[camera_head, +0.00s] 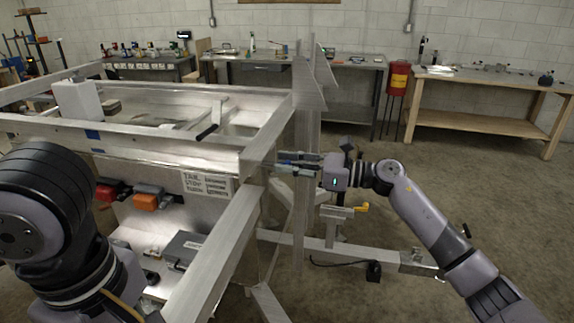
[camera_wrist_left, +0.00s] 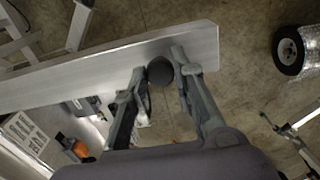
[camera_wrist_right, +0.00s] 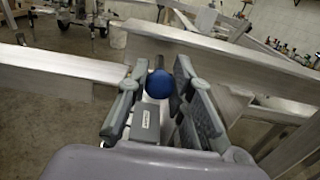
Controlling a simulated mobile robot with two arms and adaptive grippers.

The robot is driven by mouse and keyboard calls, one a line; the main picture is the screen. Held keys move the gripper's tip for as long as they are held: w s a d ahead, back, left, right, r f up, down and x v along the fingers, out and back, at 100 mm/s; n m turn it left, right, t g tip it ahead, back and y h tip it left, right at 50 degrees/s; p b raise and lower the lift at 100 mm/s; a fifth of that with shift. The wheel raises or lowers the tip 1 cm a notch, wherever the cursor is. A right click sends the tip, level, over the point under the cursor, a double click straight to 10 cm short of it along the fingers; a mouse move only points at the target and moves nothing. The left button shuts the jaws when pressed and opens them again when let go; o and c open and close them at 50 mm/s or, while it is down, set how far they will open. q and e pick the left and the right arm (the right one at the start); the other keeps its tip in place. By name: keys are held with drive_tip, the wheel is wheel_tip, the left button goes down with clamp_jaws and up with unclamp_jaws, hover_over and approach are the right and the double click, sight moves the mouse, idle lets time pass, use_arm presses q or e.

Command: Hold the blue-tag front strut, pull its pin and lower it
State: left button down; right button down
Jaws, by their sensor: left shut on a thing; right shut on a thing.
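A blue round knob (camera_wrist_right: 160,84) sits between the fingertips of my right gripper (camera_wrist_right: 156,70), which is shut on it. In the head view this gripper (camera_head: 297,163) is at the near right corner of the trailer frame. My left gripper (camera_wrist_left: 160,68) is shut on a dark round knob (camera_wrist_left: 160,72) in front of an aluminium bar (camera_wrist_left: 75,75). The left arm enters the head view at the left, but its fingers are hidden there. A small blue tag (camera_head: 92,135) is on the trailer's side rail. I see no pin clearly.
A diagonal aluminium beam (camera_head: 225,245) crosses the near middle. A lettered sign (camera_head: 207,185) and an orange lamp (camera_head: 145,202) are on the trailer side. Open floor lies at the right.

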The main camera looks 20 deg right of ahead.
use_arm(q)
drive_tip(key=shift+w+a, duration=0.1)
use_arm(e)
drive_tip(key=v, duration=0.3)
drive_tip(key=c, duration=1.8)
unclamp_jaws()
drive_tip(key=shift+c, duration=0.2)
drive_tip(key=shift+o, duration=1.3)
drive_tip(key=shift+s+d, duration=0.1)
drive_tip(key=shift+d, duration=0.05)
drive_tip(key=shift+o, duration=0.9)
drive_tip(key=v, duration=1.2)
